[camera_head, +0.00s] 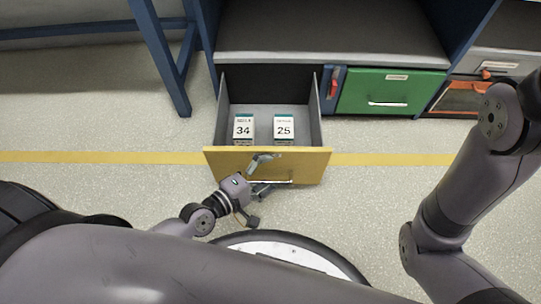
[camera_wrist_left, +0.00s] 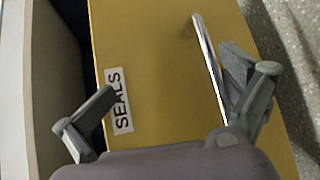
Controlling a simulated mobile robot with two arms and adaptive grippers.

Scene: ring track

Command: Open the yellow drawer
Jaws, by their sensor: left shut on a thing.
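The yellow drawer (camera_head: 225,164) is pulled well out of the cabinet, and its inside shows from above. Two small boxes, one marked 34 (camera_head: 243,129) and one marked 25 (camera_head: 284,128), stand in it. My left gripper (camera_head: 263,174) is at the drawer front, shut on the drawer. In the left wrist view the yellow front (camera_wrist_left: 150,40) bears a SEALS label (camera_wrist_left: 122,120). One finger lies by this label, the other beside the metal handle (camera_wrist_left: 207,55). Exact finger contact is hard to tell. My right gripper is out of view.
A green drawer (camera_head: 380,85) is shut, right of the open one. An orange-framed unit (camera_head: 461,97) stands further right. A blue table leg (camera_head: 165,60) is at the left. A yellow line (camera_head: 90,157) crosses the floor. Floor left of the drawer is clear.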

